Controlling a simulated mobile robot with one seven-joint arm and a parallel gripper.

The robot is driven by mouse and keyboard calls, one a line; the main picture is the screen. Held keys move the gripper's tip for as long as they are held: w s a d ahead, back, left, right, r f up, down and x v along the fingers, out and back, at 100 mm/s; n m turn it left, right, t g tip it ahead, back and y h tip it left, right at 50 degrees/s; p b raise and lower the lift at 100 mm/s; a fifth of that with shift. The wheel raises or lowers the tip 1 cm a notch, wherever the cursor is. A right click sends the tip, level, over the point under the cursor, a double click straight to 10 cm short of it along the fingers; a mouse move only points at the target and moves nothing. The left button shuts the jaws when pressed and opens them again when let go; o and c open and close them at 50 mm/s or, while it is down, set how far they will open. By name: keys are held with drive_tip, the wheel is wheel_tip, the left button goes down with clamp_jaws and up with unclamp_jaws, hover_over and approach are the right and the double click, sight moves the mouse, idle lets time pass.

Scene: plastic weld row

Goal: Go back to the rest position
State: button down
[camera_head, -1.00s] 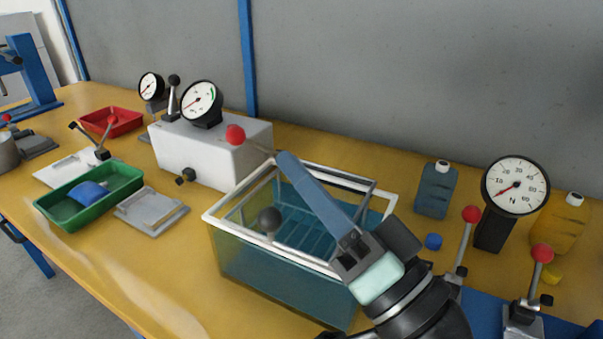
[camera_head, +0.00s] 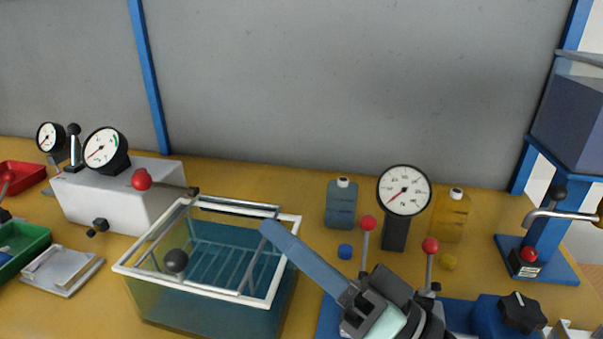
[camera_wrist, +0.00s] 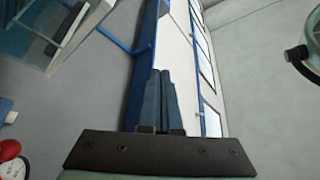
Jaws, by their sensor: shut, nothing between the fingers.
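My gripper (camera_head: 268,230) has long blue fingers and is raised over the right part of the glass tank in the head view, with its fingers pointing up and left. In the wrist view, my gripper (camera_wrist: 162,74) has its two fingers side by side, shut with nothing between them. The fingers overlap the tank's right rim in the picture; I cannot tell the exact height above it.
The water tank (camera_head: 140,273) with a white rim stands below. A white box (camera_head: 95,200) with gauges is left. A dial gauge (camera_head: 404,190), a blue bottle (camera_head: 341,207), a yellow bottle (camera_head: 450,217) and red-knobbed levers (camera_head: 430,245) stand right. A blue stand (camera_head: 540,250) is far right.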

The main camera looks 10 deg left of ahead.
drive_tip(key=w+d+r+m+t+h, duration=0.2)
drive_tip(key=w+r+t+h, duration=0.5)
drive_tip(key=r+t+h, duration=0.3)
drive_tip(key=s+d+r+m+t+h, duration=0.1)
drive_tip(key=s+d+r+t+h, duration=0.3)
drive_tip(key=r, duration=0.3)
drive_tip(key=s+d+r+m+t+h, duration=0.1)
drive_tip(key=s+r+t+h, duration=0.3)
drive_tip(key=s+r+h, duration=0.3)
wheel_tip(320, 180, up, 29)
drive_tip(key=w+p, duration=0.1)
drive_tip(key=p, duration=2.7)
drive_tip(key=shift+y+p, duration=0.3)
drive_tip(key=shift+p, duration=0.05)
drive_tip(key=shift+w, duration=0.1)
